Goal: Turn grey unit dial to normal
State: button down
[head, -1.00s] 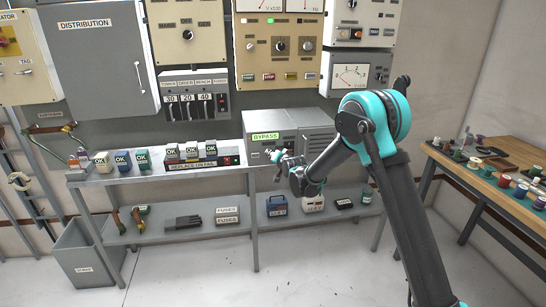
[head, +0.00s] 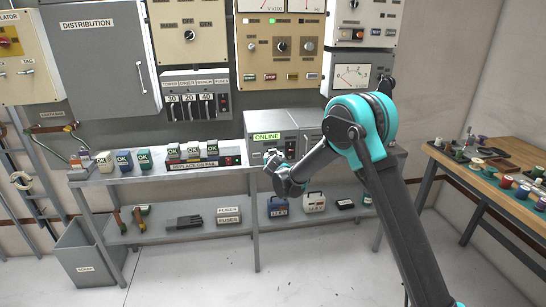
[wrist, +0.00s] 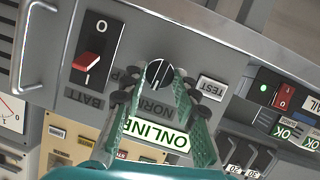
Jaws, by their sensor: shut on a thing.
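The grey unit (head: 262,123) stands on the shelf top, and its green display (head: 266,136) reads ONLINE. The display also shows upside down in the wrist view (wrist: 157,133). The dial (wrist: 160,73) is a small round dark knob with a pale line across it, roughly upright in the wrist view, in line with the NORM label (wrist: 155,108). My gripper (wrist: 162,84) is shut on the dial, with its teal fingers on either side. A TEST label (wrist: 212,87) and a BATT label (wrist: 84,98) show beside it. In the head view my gripper (head: 273,163) covers the dial.
A red rocker switch (wrist: 89,65) and a metal handle (wrist: 35,35) are on the same face, left of the dial in the wrist view. OK-marked blocks (head: 124,161) stand on the shelf to the left. A wooden bench (head: 460,165) is at the right.

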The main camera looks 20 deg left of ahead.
jog(key=shift+n, duration=0.4)
jog(key=c, duration=1.2)
grip_release()
jog(key=shift+o, duration=0.2)
jog(key=v, duration=1.2)
jog(key=shift+s+a+f, duration=0.1)
jog(key=shift+a+f, duration=0.05)
